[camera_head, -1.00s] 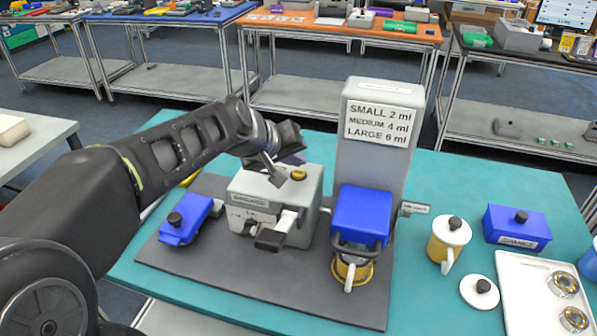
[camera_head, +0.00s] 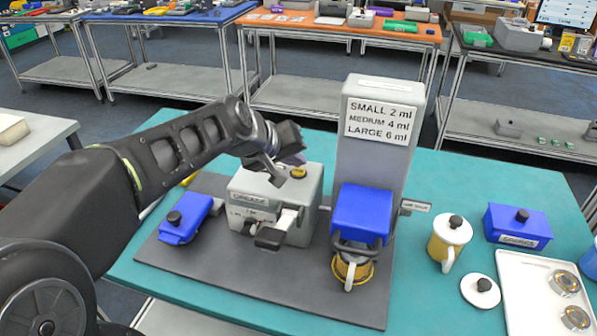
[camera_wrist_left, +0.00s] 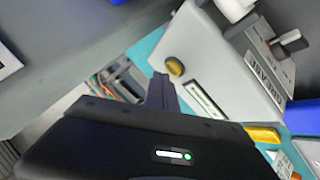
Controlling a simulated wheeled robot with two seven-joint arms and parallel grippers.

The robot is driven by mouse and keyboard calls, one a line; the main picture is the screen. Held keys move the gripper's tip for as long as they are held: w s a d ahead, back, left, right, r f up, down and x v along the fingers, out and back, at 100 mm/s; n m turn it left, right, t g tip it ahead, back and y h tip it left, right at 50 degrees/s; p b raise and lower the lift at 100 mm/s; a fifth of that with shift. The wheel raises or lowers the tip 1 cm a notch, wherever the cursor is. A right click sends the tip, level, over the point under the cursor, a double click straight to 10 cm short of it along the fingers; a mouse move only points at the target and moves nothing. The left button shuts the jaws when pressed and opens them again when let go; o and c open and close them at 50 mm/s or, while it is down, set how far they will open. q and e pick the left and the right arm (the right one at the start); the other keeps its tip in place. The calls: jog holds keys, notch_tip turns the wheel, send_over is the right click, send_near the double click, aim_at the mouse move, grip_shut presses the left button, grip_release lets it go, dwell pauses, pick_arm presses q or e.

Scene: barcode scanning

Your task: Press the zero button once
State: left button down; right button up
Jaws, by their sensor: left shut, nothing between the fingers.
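A grey box-shaped machine (camera_head: 251,187) stands on the dark mat, with a small yellow round button (camera_head: 299,173) on its top. No zero mark is legible on the button. The same button shows in the left wrist view (camera_wrist_left: 174,67), beside the shut fingers. My left gripper (camera_head: 277,178) is shut and empty, its fingertips pointing down close to the left of the button. In the left wrist view, the fingertips (camera_wrist_left: 161,78) appear just beside the button. I cannot tell whether they touch the machine's top. My right gripper is not in view.
A tall grey dispenser (camera_head: 377,145) with a blue part stands right of the machine, a yellow cup below it. A blue lidded box (camera_head: 185,222) lies left on the dark mat (camera_head: 290,290). A yellow mug (camera_head: 447,240) and white tray (camera_head: 512,290) are farther right.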

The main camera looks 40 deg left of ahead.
aim_at(296, 173)
pick_arm(q)
jog(key=shift+f+b, duration=0.45)
jog(key=shift+f, duration=0.2)
dwell(0.6)
jog(key=shift+r, duration=0.15)
jog(key=shift+r+p, duration=0.65)
jog(key=shift+r, duration=0.1)
notch_tip(296, 173, up, 5)
jog(key=p, duration=0.4)
dwell(1.1)
